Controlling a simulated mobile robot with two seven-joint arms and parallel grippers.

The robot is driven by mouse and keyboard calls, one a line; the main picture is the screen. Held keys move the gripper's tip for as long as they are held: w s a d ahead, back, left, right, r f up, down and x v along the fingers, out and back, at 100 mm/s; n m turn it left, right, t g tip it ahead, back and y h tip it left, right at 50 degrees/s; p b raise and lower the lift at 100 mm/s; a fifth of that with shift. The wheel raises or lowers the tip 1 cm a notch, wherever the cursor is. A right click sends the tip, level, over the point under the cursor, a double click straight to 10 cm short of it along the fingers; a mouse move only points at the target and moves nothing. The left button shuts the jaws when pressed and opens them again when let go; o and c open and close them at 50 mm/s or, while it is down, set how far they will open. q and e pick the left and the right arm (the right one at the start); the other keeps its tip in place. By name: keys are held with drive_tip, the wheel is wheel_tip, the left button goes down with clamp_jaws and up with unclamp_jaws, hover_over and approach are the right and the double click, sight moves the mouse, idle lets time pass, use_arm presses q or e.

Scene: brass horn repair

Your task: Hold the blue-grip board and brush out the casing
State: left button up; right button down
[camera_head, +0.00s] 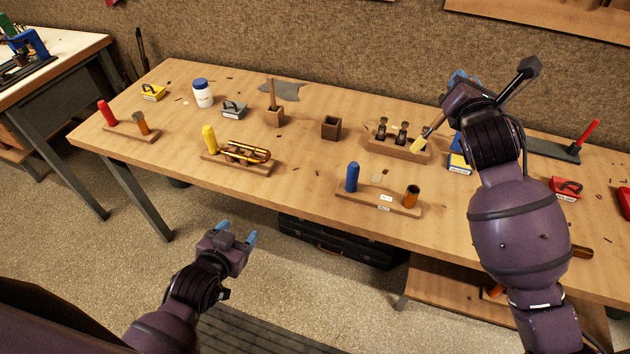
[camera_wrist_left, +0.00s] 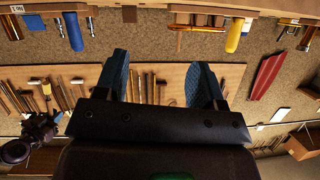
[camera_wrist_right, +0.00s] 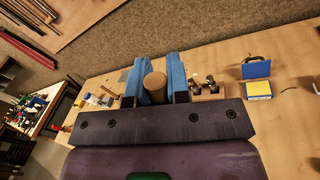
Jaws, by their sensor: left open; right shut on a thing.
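The blue-grip board (camera_head: 375,205) lies near the table's front edge in the head view. Its blue grip (camera_head: 352,177) stands at the left end and a copper-coloured casing (camera_head: 411,196) stands upright at the right end. The blue grip also shows in the left wrist view (camera_wrist_left: 73,32). My left gripper (camera_head: 236,235) is open and empty, in front of the table and well apart from the board. My right gripper (camera_head: 455,82) is shut on a wooden-handled brush (camera_head: 420,142), its pale yellow end pointing down-left near the wooden rack. The handle's round end (camera_wrist_right: 155,86) shows between the fingers.
A wooden rack (camera_head: 385,149) with two dark-topped pieces stands behind the board. A yellow-grip board (camera_head: 240,165) with brass tubing and a red-grip board (camera_head: 130,132) lie to the left. A small open wooden box (camera_head: 331,127) stands mid-table. A black case (camera_head: 335,240) sits under the table.

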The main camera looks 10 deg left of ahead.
use_arm(q)
drive_tip(key=w+d+r+m+t+h, duration=0.2)
drive_tip(key=w+d+r+m, duration=0.15)
drive_tip(key=w+m, duration=0.45)
drive_tip(key=w+d+r+m+t+h, duration=0.25)
drive_tip(key=w+r+m, duration=0.25)
drive_tip(key=w+m, duration=0.35)
drive_tip(key=m+g+h, duration=0.6)
drive_tip(key=m+h, duration=0.2)
drive_tip(key=m, duration=1.9)
approach(349, 168)
drive_tip(key=shift+n+t, duration=0.25)
drive_tip(key=x, duration=1.1)
drive_tip(key=shift+w+d+f, duration=0.1)
drive_tip(key=shift+d+f, duration=0.05)
drive_tip(key=shift+f, duration=0.05)
